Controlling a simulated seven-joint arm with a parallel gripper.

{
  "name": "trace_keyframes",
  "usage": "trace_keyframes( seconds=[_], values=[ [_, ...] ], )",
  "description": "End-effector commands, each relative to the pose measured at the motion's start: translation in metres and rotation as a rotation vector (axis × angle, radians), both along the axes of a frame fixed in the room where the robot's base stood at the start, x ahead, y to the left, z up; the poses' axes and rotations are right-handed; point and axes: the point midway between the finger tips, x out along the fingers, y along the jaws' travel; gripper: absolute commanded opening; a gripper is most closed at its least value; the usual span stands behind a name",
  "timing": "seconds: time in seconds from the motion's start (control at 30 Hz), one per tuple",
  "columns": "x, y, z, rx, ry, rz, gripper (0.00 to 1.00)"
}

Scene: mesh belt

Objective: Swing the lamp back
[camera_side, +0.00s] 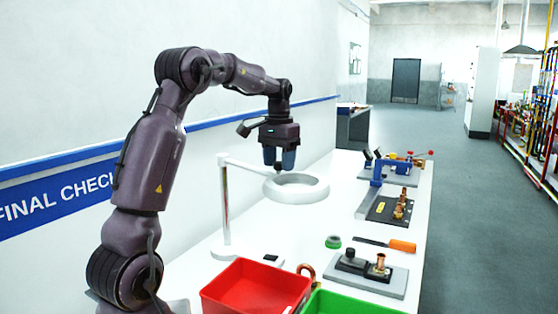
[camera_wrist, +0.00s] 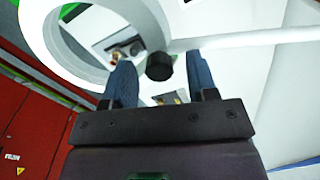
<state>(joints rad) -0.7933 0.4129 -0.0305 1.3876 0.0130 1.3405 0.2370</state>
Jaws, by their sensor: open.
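The lamp is a white ring head (camera_side: 297,194) on a thin arm from an upright post (camera_side: 226,205). The post stands on the left part of the white table. My gripper (camera_side: 279,166) points down, with its blue fingers open just above the lamp arm, where it meets the ring. In the wrist view the ring (camera_wrist: 34,38) fills the upper left and the lamp arm (camera_wrist: 255,38) runs right. A black round knob (camera_wrist: 160,67) shows between the open fingers (camera_wrist: 159,63). The fingers appear apart from it. Their height relative to it is hard to tell.
A red bin (camera_side: 253,288) and a green bin (camera_side: 345,303) stand at the front. The wall is close behind the post.

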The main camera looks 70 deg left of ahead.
Motion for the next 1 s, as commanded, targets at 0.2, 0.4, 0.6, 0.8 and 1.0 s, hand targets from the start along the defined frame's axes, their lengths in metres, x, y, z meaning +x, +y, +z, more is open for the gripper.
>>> trace_keyframes(
  seconds=[0.2, 0.4, 0.6, 0.8, 1.0],
  values=[
    [0.000, 0.000, 0.000, 0.000, 0.000, 0.000, 0.32],
    [0.000, 0.000, 0.000, 0.000, 0.000, 0.000, 0.00],
    [-0.003, -0.002, 0.000, 0.000, 0.001, -0.013, 0.00],
    [-0.019, -0.010, 0.001, 0.000, 0.000, -0.084, 0.00],
    [-0.051, -0.021, 0.002, 0.001, -0.001, -0.224, 0.00]
  ],
)
